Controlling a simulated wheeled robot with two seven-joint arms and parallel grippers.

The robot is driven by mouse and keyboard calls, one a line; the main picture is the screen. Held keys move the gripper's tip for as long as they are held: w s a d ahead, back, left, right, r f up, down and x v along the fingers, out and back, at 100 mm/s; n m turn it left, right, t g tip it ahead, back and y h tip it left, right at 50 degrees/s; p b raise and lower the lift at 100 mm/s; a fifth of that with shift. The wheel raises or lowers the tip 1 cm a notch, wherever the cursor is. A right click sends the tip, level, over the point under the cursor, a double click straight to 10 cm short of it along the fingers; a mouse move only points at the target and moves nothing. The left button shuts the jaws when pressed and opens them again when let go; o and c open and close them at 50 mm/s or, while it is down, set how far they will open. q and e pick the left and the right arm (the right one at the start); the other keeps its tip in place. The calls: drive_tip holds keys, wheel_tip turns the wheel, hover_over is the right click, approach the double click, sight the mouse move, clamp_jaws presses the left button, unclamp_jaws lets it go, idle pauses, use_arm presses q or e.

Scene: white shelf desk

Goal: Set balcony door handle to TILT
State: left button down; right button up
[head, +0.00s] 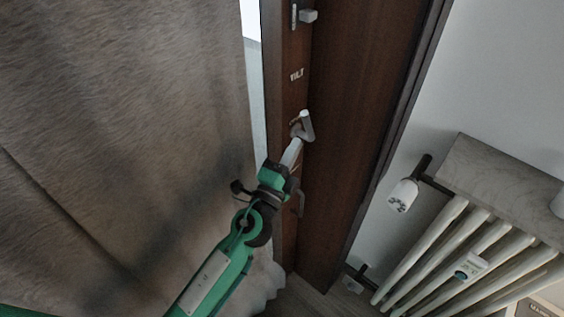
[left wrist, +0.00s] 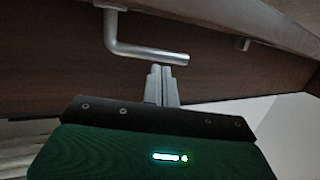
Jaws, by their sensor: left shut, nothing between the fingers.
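The dark brown balcony door (head: 350,110) has a silver lever handle (head: 306,128) on its edge frame, and a pale "TILT" label (head: 296,74) above it in the head view. In the left wrist view the handle (left wrist: 135,50) is L-shaped, with its grip running to the right. My left gripper (head: 293,151) is shut and empty, its fingertips right by the handle. In the left wrist view its fingers (left wrist: 167,76) lie just below the grip near the free end; I cannot tell whether they touch. My right gripper is not in view.
A grey-brown curtain (head: 120,110) hangs to the left of the door. A white radiator (head: 460,255) with a valve knob (head: 403,195) stands at the right. A small latch (head: 307,15) sits higher on the door frame, and a curved pull (head: 299,200) lower down.

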sight(308, 125)
use_arm(q)
drive_tip(key=shift+p+x, duration=0.4)
drive_tip(key=shift+x, duration=1.35)
drive_tip(key=shift+w+d+r, duration=0.25)
drive_tip(key=shift+w+r, duration=0.05)
drive_tip(key=shift+r, duration=0.15)
drive_tip(key=shift+x, duration=1.05)
drive_tip(key=shift+s+d+r, duration=0.1)
drive_tip(key=shift+s+r, duration=0.1)
drive_tip(key=shift+r, duration=0.05)
